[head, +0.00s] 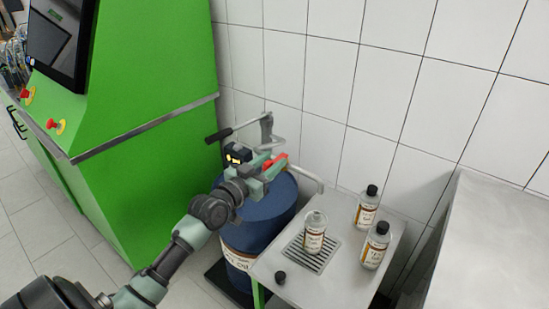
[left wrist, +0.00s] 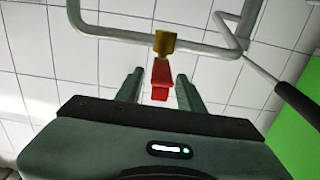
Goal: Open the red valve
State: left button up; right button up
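The red valve (head: 276,159) is at the pipe above the blue drum, partly hidden by my gripper in the head view. In the left wrist view the red valve handle (left wrist: 160,80) hangs below a brass-yellow fitting (left wrist: 165,42) on a grey pipe. My left gripper (head: 268,165) reaches in over the drum. In the left wrist view its two fingers (left wrist: 159,88) stand apart on either side of the red handle, with a gap visible on each side. The right gripper is in neither view.
The blue drum (head: 262,228) stands between the green cabinet (head: 165,165) and a small grey table (head: 335,285). One open bottle (head: 315,232) stands on the table's grate, with two capped bottles nearby and a loose black cap (head: 280,277). A black-gripped pump lever (head: 220,135) sticks out left.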

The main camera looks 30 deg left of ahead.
pick_arm(q)
jog(key=shift+w+d, duration=0.1)
jog(key=shift+w, duration=0.8)
grip_shut()
dwell(0.8)
